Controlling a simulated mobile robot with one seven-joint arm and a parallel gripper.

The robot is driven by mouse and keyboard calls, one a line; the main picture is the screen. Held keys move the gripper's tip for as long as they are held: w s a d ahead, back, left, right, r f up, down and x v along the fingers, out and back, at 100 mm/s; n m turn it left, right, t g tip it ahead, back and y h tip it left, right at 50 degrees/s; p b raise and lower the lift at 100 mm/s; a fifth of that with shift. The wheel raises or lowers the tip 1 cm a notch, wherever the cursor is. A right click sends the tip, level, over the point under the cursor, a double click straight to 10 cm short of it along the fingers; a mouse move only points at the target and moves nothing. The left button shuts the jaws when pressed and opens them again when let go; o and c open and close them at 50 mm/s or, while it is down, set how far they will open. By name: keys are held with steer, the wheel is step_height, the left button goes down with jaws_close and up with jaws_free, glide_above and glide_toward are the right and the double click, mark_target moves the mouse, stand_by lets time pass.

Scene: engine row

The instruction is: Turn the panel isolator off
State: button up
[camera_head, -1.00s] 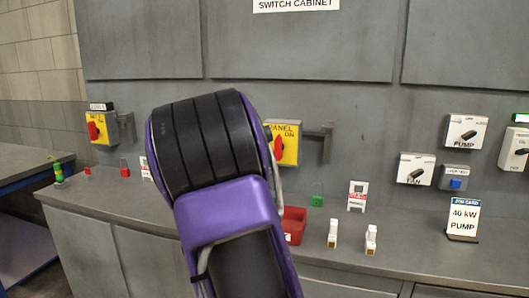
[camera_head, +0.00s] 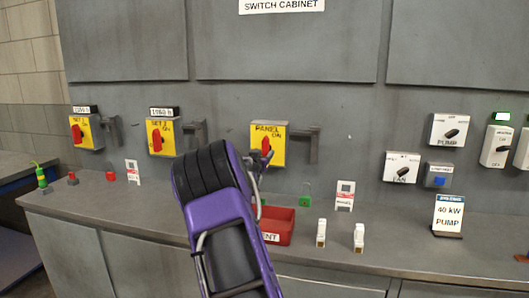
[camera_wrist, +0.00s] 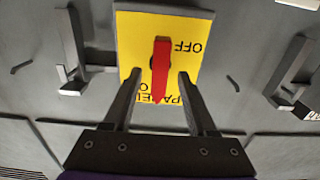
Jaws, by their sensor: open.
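The panel isolator is a yellow plate (camera_head: 280,150) with a red handle (camera_head: 266,146) on the grey cabinet front. In the wrist view, its plate (camera_wrist: 190,28) appears upside down. The red handle (camera_wrist: 161,60) lies lengthwise, its tip towards the ON lettering and away from OFF. My gripper (camera_wrist: 160,77) is open, with one finger on each side of the handle and gaps visible. I cannot tell how deep the fingers reach. In the head view, my gripper (camera_head: 258,160) is at the plate's lower left, partly hidden by my arm.
A grey bracket (camera_head: 313,143) sticks out right of the panel plate. Two similar yellow isolators (camera_head: 83,133) (camera_head: 160,137) are to the left. A red bin (camera_head: 279,226), a green padlock (camera_head: 305,200) and white tags (camera_head: 344,195) stand on the ledge below. Pump and fan switches are right.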

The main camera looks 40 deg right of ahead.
steer(key=shift+x, duration=1.3)
jaws_close()
